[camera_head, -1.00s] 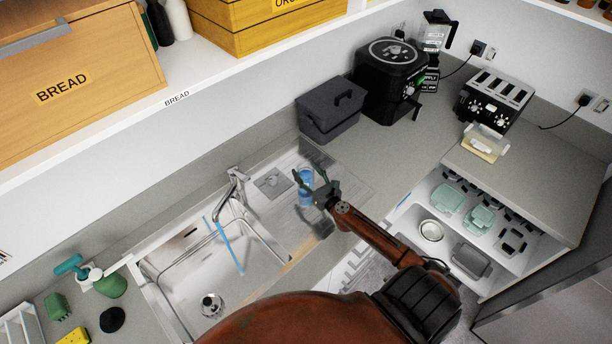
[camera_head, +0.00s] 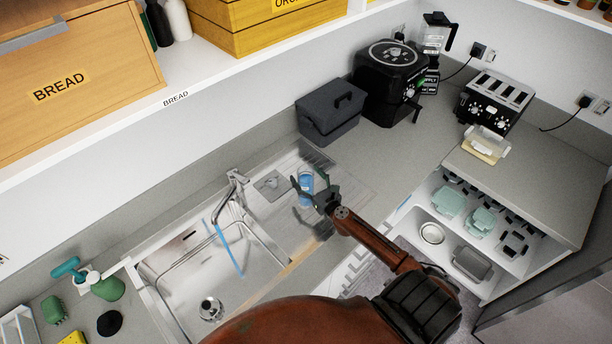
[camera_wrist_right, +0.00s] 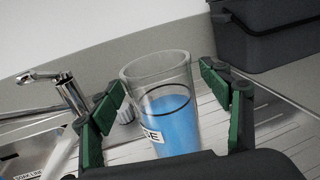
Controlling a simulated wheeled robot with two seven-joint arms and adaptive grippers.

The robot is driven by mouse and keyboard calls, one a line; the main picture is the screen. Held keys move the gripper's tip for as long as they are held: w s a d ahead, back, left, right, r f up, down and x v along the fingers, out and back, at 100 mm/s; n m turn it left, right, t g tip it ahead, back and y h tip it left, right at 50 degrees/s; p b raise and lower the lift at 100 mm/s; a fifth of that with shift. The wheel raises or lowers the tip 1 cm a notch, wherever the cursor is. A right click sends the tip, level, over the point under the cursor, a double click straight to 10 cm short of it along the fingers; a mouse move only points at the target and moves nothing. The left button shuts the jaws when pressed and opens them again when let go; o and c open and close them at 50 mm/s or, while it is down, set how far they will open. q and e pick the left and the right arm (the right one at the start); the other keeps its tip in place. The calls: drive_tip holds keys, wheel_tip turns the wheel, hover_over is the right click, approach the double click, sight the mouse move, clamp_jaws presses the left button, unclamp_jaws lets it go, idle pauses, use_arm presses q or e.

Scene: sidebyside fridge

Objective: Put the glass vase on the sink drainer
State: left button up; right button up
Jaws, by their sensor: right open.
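The glass vase (camera_head: 306,181) is clear with blue in its lower part and a label. It stands upright on the ribbed sink drainer (camera_head: 318,160), right of the basin. In the right wrist view the vase (camera_wrist_right: 165,105) is between the green-padded fingers of my right gripper (camera_wrist_right: 165,100). The fingers are open, with a gap on each side of the vase. In the head view my right gripper (camera_head: 316,188) is at the vase, its fingers spread. The wrist view hides the vase's base. My left gripper is not in view.
The sink basin (camera_head: 205,270) and tap (camera_head: 236,187) are left of the vase. A dark grey bin (camera_head: 330,115) stands behind the drainer. A black air fryer (camera_head: 388,82) and toaster (camera_head: 494,100) are farther right. Grey counter between the bin and the open drawer is clear.

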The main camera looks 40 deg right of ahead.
drive_tip(key=shift+r, duration=0.15)
drive_tip(key=shift+s, duration=0.3)
drive_tip(key=s+a+b, duration=0.1)
drive_tip(key=s, duration=1)
drive_tip(key=shift+s+a, duration=0.15)
idle(0.7)
